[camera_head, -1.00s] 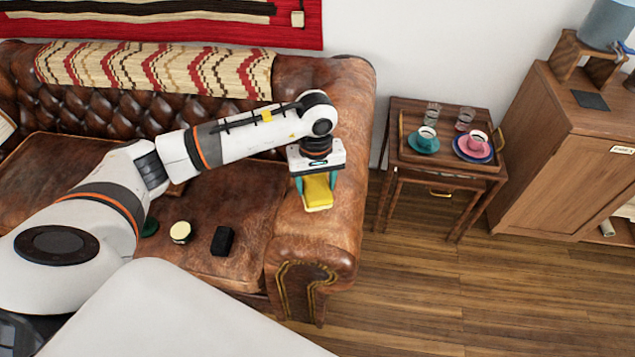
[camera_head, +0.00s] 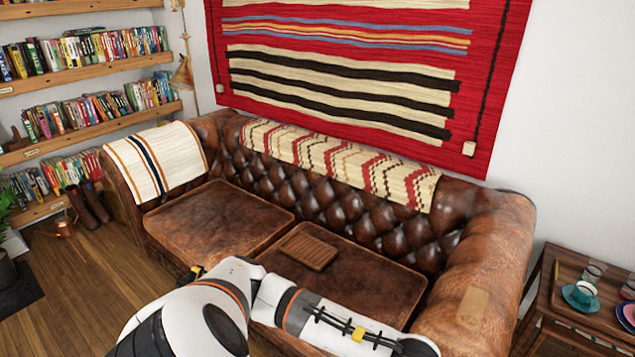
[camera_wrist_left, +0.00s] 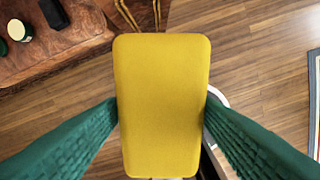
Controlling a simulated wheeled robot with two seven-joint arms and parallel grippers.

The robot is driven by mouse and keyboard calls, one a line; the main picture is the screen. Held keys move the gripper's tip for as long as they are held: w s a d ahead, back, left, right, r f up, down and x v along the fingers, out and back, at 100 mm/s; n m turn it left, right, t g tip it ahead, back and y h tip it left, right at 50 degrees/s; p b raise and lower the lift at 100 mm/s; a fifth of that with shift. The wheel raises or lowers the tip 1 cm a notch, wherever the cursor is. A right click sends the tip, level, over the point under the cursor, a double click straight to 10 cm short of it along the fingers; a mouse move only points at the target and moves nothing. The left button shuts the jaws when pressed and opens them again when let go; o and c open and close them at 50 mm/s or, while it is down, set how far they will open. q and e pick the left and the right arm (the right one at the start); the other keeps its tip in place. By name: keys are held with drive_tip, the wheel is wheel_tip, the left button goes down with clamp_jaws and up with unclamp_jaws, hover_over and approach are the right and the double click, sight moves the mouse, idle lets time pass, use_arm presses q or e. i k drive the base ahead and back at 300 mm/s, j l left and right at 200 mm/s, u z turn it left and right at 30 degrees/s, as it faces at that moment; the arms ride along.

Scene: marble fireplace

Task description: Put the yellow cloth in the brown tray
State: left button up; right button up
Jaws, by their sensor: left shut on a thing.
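The yellow cloth (camera_wrist_left: 163,100) is a folded, rounded block, seen close up in the left wrist view. In the head view my left arm reaches right along the bottom edge; the gripper and cloth are out of that view. A small flat brown slatted piece, which looks like the brown tray (camera_head: 308,251), lies on the sofa's right seat cushion, left of and behind my forearm. My right gripper is not in view.
A tan patch (camera_head: 473,306) is on the sofa's right arm. A side table at right holds a wooden tray (camera_head: 560,304) with cups and glasses. The left seat cushion is clear.

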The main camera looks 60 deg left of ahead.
sight(299, 245)
drive_tip(key=j+z, duration=0.1)
drive_tip(key=j, duration=1.9)
drive_tip(key=j+z, duration=0.1)
drive_tip(key=j, duration=1.85)
drive_tip(key=k, duration=0.05)
